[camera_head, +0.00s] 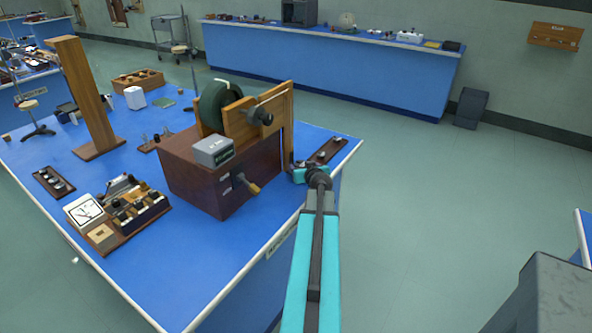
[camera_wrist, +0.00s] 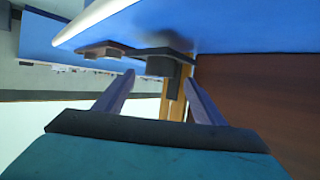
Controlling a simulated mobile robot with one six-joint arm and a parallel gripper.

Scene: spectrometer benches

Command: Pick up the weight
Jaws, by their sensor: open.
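My gripper (camera_wrist: 159,77) is open in the wrist view, its two fingers apart with nothing held. A dark block-like piece (camera_wrist: 160,66) shows beyond and between the fingertips, close to a wooden post; I cannot tell whether it is the weight. In the head view my gripper (camera_head: 298,174) is at the right edge of the blue bench, beside the brown machine box and its wooden frame. A dark tray with small pieces (camera_head: 328,151) lies just behind it; the pieces are too small to identify. My arm hides part of the bench edge.
The brown box (camera_head: 205,179) with a green wheel (camera_head: 218,105) and wooden frame (camera_head: 287,125) stands close left of my gripper. The blue bench (camera_head: 190,265) has a light rim. A meter board (camera_head: 120,207) sits front left. Floor (camera_head: 430,220) to the right is clear.

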